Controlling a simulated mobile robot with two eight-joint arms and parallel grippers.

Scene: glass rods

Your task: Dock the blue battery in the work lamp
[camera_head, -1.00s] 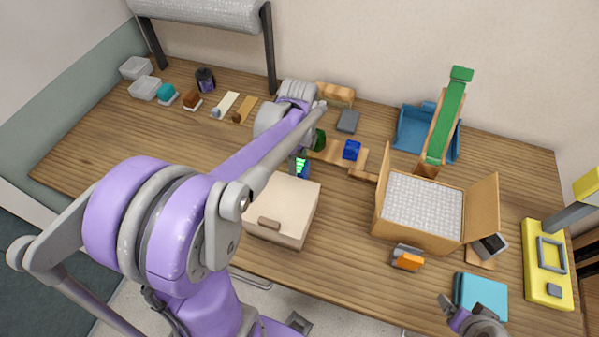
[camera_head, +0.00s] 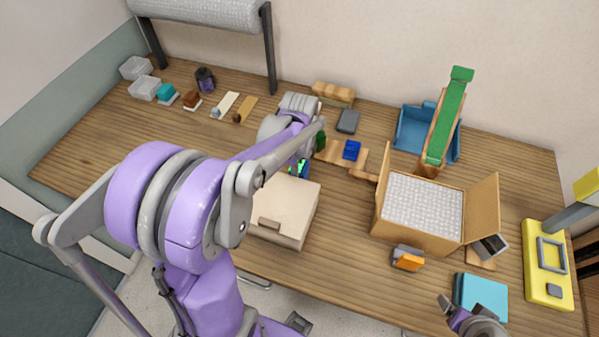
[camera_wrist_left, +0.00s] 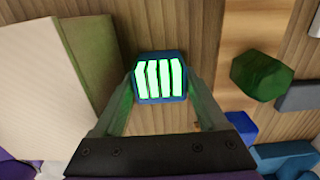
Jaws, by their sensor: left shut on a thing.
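The blue battery (camera_wrist_left: 160,100), a blue block with several lit green bars on one face, is between the fingers of my left gripper (camera_wrist_left: 160,88), which is shut on it. In the head view the battery (camera_head: 303,169) shows just behind the cream box, partly hidden by my left arm. Whether it touches the table is unclear. The work lamp appears to be the yellow stand (camera_head: 534,281) at the right edge, with a grey square frame on its base and a grey post. My right gripper (camera_head: 449,303) is at the bottom right, its jaws unclear.
The cream box (camera_head: 292,200) stands near the front edge. A wooden board (camera_head: 333,154) with a dark green block (camera_head: 320,140) and a blue block (camera_head: 351,150) lies close by. An open carton (camera_head: 451,244) and an orange-grey item (camera_head: 408,258) lie between the battery and the lamp.

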